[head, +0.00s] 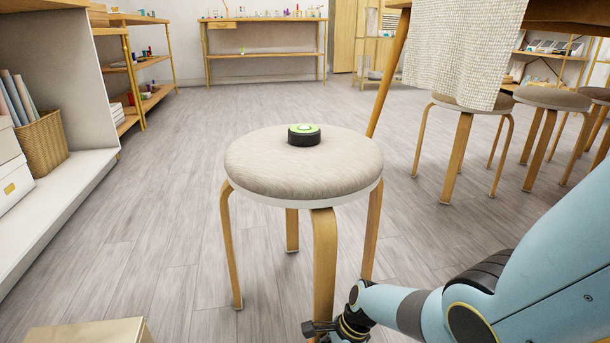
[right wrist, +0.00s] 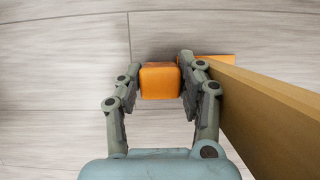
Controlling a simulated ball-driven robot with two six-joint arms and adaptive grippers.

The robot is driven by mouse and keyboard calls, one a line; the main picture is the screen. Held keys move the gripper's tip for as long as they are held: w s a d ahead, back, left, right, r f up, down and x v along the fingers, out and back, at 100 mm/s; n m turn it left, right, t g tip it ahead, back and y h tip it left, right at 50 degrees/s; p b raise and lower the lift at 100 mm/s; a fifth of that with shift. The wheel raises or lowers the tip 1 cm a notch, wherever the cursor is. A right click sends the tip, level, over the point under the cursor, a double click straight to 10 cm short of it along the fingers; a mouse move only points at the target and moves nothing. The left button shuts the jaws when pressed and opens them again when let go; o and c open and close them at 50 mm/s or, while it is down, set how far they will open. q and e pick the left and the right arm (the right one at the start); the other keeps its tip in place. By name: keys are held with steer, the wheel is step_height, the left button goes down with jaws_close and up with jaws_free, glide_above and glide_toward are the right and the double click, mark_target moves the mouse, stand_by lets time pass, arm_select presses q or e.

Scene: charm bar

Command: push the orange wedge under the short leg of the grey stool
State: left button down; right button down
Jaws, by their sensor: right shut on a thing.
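The grey stool (head: 303,172) stands upright on the floor, with a grey-beige cushion and wooden legs. Its front leg (head: 324,260) is nearest me and also shows in the right wrist view (right wrist: 270,110). My right gripper (right wrist: 160,78) is low by this leg, shut on the orange wedge (right wrist: 160,82). The leg is just right of the fingers. A thin orange strip (right wrist: 215,60) shows beyond the right finger at the leg's edge; I cannot tell if it belongs to the wedge. The leg's foot contact is hidden. My left gripper is not in view.
A round black and green device (head: 304,135) lies on the seat. A cardboard box (head: 90,332) is at the bottom left. A white shelf (head: 70,185) with a basket stands left. More stools and a table are at right. The floor (head: 150,215) left of the stool is clear.

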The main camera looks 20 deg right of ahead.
steer(key=c, duration=0.7)
jaws_free()
steer(key=shift+w, duration=0.15)
steer(key=shift+r, duration=0.15)
